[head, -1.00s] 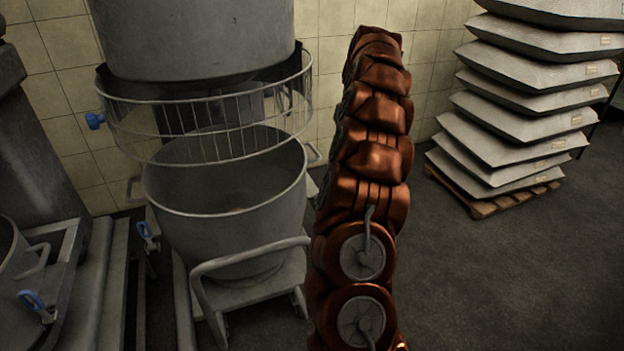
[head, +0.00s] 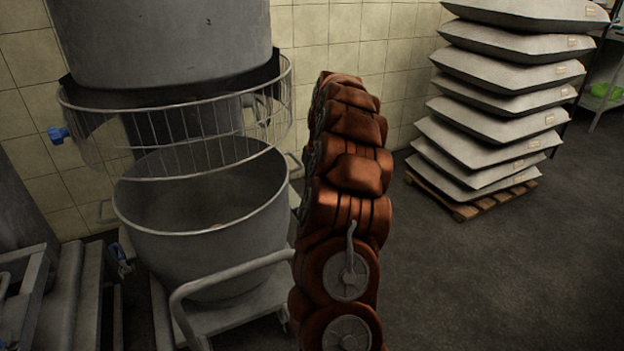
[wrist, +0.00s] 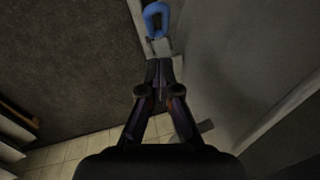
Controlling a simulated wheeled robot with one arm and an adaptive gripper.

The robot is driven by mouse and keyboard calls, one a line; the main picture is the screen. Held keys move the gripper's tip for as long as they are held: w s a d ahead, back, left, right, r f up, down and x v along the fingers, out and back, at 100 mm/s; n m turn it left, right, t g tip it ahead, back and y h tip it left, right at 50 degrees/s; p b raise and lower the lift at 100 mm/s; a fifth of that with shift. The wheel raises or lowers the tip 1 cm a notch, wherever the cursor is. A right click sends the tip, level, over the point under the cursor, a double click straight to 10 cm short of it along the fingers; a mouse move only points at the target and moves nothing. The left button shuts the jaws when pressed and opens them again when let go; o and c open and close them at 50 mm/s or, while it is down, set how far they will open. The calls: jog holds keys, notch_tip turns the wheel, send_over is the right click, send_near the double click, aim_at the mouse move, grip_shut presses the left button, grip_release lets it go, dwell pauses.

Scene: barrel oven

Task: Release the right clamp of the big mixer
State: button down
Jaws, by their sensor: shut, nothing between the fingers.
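The big mixer's grey bowl (head: 150,245) sits below its wire guard (head: 190,145) and the large mixer head (head: 165,40) in the head view. A clamp with a blue handle (head: 121,257) shows at the bowl's left side. In the wrist view, a blue clamp handle (wrist: 157,18) on a light metal mount is at the top, just beyond my fingertips. My gripper (wrist: 159,66) is shut and empty, pointing toward it with a small apparent gap; contact cannot be told.
A wheeled bowl trolley with a tubular handle (head: 225,275) stands in front of the mixer. White sacks (head: 490,125) are stacked on a wooden pallet (head: 475,205) at the right. Dark floor (head: 490,280) is open on the right. Other metal equipment (head: 45,300) stands at the left.

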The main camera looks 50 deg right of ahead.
jog(key=shift+s+a+f+b, duration=0.5)
jog(key=shift+s+a+f, duration=0.15)
jog(key=shift+s+f, duration=0.3)
jog(key=shift+w+f, duration=0.1)
jog(key=shift+a, duration=0.15)
